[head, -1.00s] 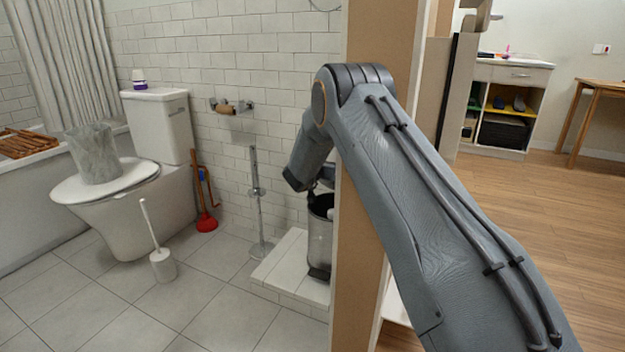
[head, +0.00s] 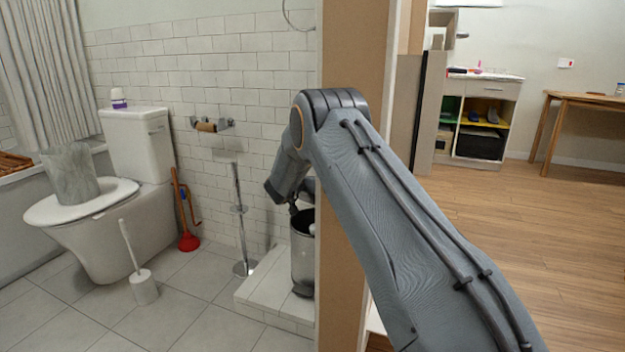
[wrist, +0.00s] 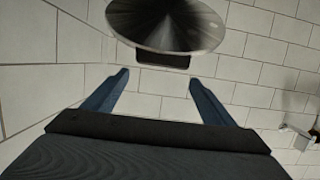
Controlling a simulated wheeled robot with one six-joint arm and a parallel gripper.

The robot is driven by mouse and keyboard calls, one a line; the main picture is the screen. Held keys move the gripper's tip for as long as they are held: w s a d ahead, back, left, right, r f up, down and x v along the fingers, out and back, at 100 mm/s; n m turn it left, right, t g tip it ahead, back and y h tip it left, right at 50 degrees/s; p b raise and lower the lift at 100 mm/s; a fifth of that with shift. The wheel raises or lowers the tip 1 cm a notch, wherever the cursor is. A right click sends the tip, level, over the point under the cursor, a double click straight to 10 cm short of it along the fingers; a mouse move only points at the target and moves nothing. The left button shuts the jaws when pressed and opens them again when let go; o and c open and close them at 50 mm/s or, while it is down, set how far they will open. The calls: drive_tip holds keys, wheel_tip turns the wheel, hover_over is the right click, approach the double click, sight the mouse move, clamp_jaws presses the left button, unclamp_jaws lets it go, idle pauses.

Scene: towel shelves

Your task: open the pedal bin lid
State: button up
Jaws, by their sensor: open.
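The steel pedal bin (head: 302,262) stands on a raised white tiled step, partly hidden by the wooden wall edge. Its top looks dark inside a thin rim. In the wrist view a round brushed-metal disc, which looks like its lid (wrist: 165,22), is cut off by the top edge, with a black block (wrist: 163,57) at its lower edge. My gripper (wrist: 157,82) is open and empty, its two blue-grey fingers apart and below the disc in the picture. In the head view my gripper is mostly hidden behind my arm, just above the bin.
The wooden wall edge (head: 345,240) stands close beside my arm and the bin. Left of the bin are a chrome stand (head: 240,215), a red plunger (head: 188,241), a toilet brush (head: 144,288) and the toilet (head: 110,235). Wooden floor (head: 500,250) lies open on the right.

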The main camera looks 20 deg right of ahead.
drive_tip(key=p+v, duration=0.2)
drive_tip(key=v, duration=0.5)
drive_tip(key=shift+s+a, duration=0.25)
drive_tip(key=shift+s, duration=0.05)
drive_tip(key=shift+r, duration=0.15)
